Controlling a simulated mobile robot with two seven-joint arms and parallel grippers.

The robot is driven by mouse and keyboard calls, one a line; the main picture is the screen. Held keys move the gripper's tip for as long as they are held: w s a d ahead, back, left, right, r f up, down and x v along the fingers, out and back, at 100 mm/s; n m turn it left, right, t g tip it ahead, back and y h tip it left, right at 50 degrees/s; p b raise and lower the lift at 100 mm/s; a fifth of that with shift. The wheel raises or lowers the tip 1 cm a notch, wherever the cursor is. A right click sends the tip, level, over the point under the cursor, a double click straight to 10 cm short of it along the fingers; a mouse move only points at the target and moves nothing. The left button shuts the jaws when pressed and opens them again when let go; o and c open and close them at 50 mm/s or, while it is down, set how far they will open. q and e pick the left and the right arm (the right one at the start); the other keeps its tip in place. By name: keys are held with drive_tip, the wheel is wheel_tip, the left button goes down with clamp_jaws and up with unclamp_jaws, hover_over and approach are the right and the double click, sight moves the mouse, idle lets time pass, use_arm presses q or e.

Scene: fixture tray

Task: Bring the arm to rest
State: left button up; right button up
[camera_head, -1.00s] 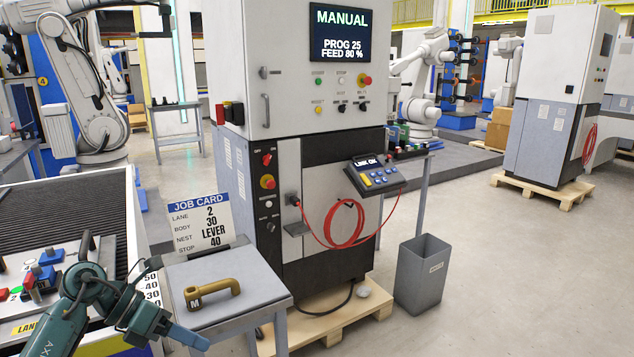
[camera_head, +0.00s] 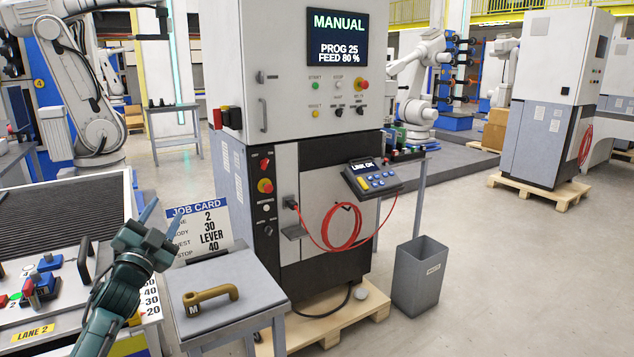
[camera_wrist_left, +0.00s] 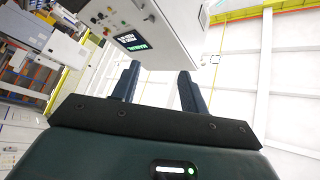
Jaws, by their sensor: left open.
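My left arm (camera_head: 118,285) comes up from the bottom left in the head view. My left gripper (camera_head: 163,217) is raised in front of the job card, with its two blue fingers pointing up and to the right. The fingers stand apart and empty. In the left wrist view my left gripper (camera_wrist_left: 159,68) shows a clear gap between the fingers, with only the cabinet and the ceiling beyond. My right arm and gripper are not in view.
A small grey table (camera_head: 238,307) holds a brown lever marked M (camera_head: 210,297) and the job card (camera_head: 205,222). A fixture tray (camera_head: 72,316) with blocks stands at the left. The control cabinet (camera_head: 300,90) rises behind the table. A grey bin (camera_head: 420,280) stands right.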

use_arm(q)
wheel_tip(320, 180, down, 10)
drive_tip(key=a+n+g+y, duration=0.3)
drive_tip(key=n+g+y, duration=0.15)
drive_tip(key=n, duration=0.35)
drive_tip(key=s+d+f+g+h, duration=0.2)
drive_tip(key=s+d+f, duration=0.5)
drive_tip(key=s+f, duration=0.4)
drive_tip(key=s+d+f+m+g+h, duration=0.1)
drive_tip(key=s+d+f+g+h, duration=0.1)
drive_tip(key=s+d+f, duration=0.6)
drive_tip(key=s+f+g, duration=0.1)
drive_tip(key=s+f, duration=0.1)
drive_tip(key=s, duration=0.2)
drive_tip(key=shift+f, duration=0.35)
drive_tip(key=s+d+f, duration=0.1)
drive_tip(key=s+d, duration=0.1)
drive_tip(key=s, duration=0.3)
drive_tip(key=s+d+g+h, duration=0.1)
drive_tip(key=s+d, duration=0.1)
drive_tip(key=s, duration=0.3)
drive_tip(key=s+d+f+g+h, duration=0.1)
drive_tip(key=s+d, duration=0.1)
drive_tip(key=s, duration=0.3)
drive_tip(key=shift+s+f+n, duration=0.25)
drive_tip(key=shift+f+n, duration=0.1)
drive_tip(key=shift+n, duration=0.05)
drive_tip(key=shift+c, duration=0.2)
